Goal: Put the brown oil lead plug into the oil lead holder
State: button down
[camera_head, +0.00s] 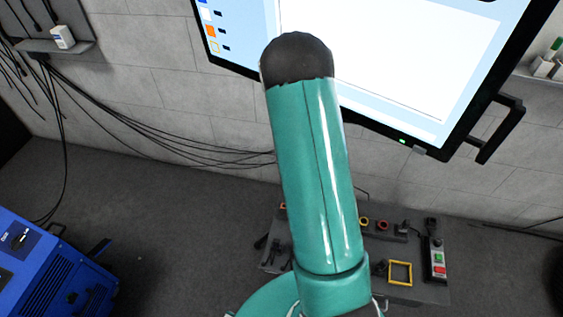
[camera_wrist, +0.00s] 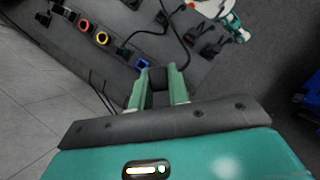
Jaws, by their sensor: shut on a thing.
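My gripper (camera_wrist: 158,73) shows in the wrist view with its two green fingers closed around a dark piece (camera_wrist: 159,82). This piece looks like the oil lead plug, but its brown colour is not clear. A dark cable runs up from near the fingertips. A row of holders with coloured rings lies beyond the fingers: a red ring (camera_wrist: 84,25), a yellow ring (camera_wrist: 102,38) and a blue ring (camera_wrist: 142,64). The blue one is closest to the fingertips. I cannot tell which is the oil lead holder. In the head view my arm hides the gripper.
The dark bench (camera_head: 425,292) carries a yellow square frame (camera_head: 400,273) and a button box (camera_head: 438,260). A large screen (camera_head: 400,60) hangs above. A blue machine (camera_head: 50,270) stands at left. Loose black cables hang along the wall. Grey floor between machine and bench is mostly clear.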

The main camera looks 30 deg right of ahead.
jog(key=shift+s+d+f, duration=0.45)
jog(key=shift+s+f, duration=0.15)
jog(key=shift+s, duration=0.2)
jog(key=shift+w+f, duration=0.1)
jog(key=shift+f, duration=1.6)
jog(key=shift+s+d, duration=1.6)
jog(key=shift+s, duration=4.35)
jog(key=shift+s+d, duration=1.55)
jog(key=shift+s, duration=4.35)
notch_tip(320, 180, down, 14)
jog(key=shift+f, duration=0.55)
jog(key=shift+f, duration=0.35)
jog(key=shift+f, duration=0.35)
